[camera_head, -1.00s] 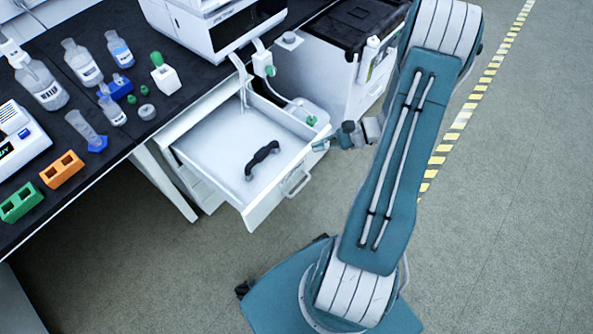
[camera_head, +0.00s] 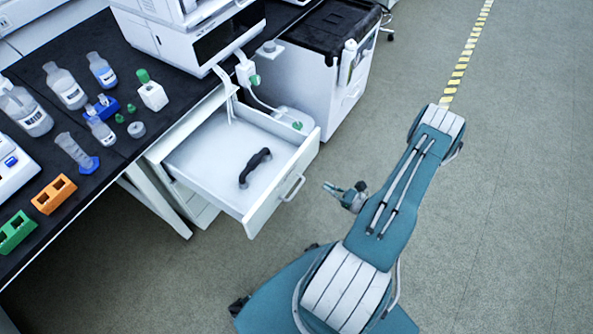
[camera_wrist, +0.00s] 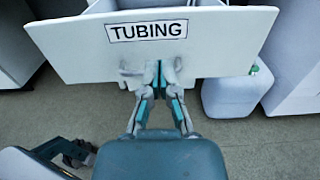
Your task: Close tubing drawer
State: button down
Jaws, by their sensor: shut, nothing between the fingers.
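The tubing drawer (camera_head: 207,160) is white and stands pulled out from under the black bench, with a dark curved piece (camera_head: 255,168) lying inside. Its front carries a bar handle (camera_head: 292,188) in the head view. In the wrist view the drawer front (camera_wrist: 225,42) faces me and bears a label reading TUBING (camera_wrist: 146,31). My gripper (camera_head: 328,187) is shut and empty, a short way out from the front, to the right of the handle. In the wrist view my gripper (camera_wrist: 162,72) overlaps the lower middle of the front and hides most of the handle.
A white cabinet with a black top (camera_head: 324,70) stands right of the drawer. Bottles and an orange rack (camera_head: 54,194) sit on the black bench (camera_head: 95,185). A white container (camera_wrist: 232,95) shows beside the drawer front in the wrist view. The floor to the right is open.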

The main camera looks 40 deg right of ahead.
aim_at(291, 167)
jog(key=x, duration=1.2)
jog(key=shift+a, duration=0.15)
jog(key=shift+w, duration=0.15)
